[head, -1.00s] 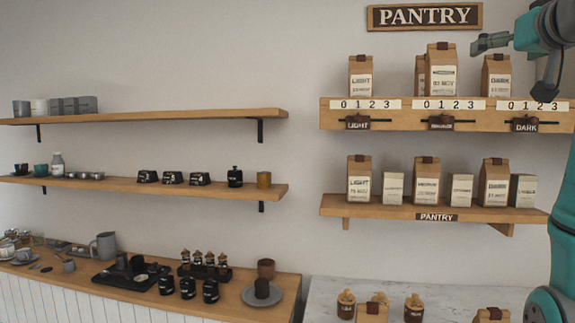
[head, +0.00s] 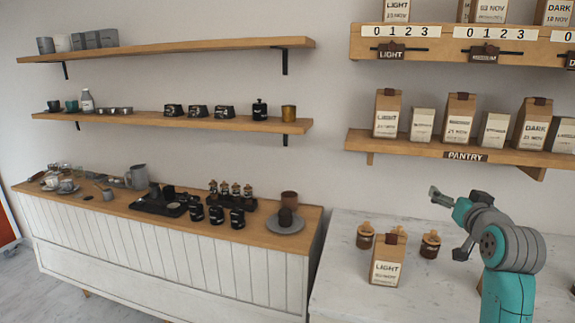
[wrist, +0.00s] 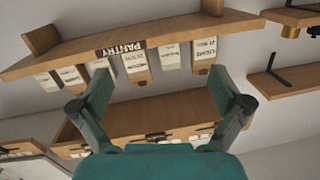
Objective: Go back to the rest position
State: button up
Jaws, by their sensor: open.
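My gripper (head: 447,224) is at the right of the head view, above the pale counter and to the right of a light-roast coffee bag (head: 387,262). It also shows in the wrist view (wrist: 162,88), where its two teal fingers are spread wide. It is open, with nothing between the fingers. The wrist view shows the pantry shelves upside down beyond the fingers.
The lower pantry shelf (head: 360,143) holds several bags and boxes. Small wooden-lidded jars (head: 430,246) stand beside the light bag on the marble counter (head: 345,225). A wooden counter (head: 130,205) with black cups and a tray is at left.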

jog(key=s+a+f, duration=0.3)
jog(key=s+f, duration=0.2)
jog(key=f, duration=0.4)
jog(key=s+a+f+y, duration=0.1)
jog(key=s+a+f, duration=0.3)
jog(key=f, duration=0.6)
jog(key=s+a+f, duration=0.3)
jog(key=s+f, duration=0.2)
jog(key=f, duration=0.4)
jog(key=s+a+f+n+g, duration=0.1)
jog(key=s+a+f, duration=0.2)
jog(key=s+f, duration=0.35)
jog(key=s+a+f, duration=0.3)
jog(key=s, duration=0.6)
jog(key=s+a+r+n+y, duration=0.1)
jog(key=s+a+r, duration=0.1)
jog(key=s, duration=1.2)
jog(key=s+a+r+n+y, duration=0.1)
jog(key=s+a+r, duration=0.1)
jog(key=s, duration=1.3)
jog(key=shift+s+a+n+g, duration=0.15)
jog(key=shift+a+n+g, duration=0.2)
jog(key=shift+a, duration=0.25)
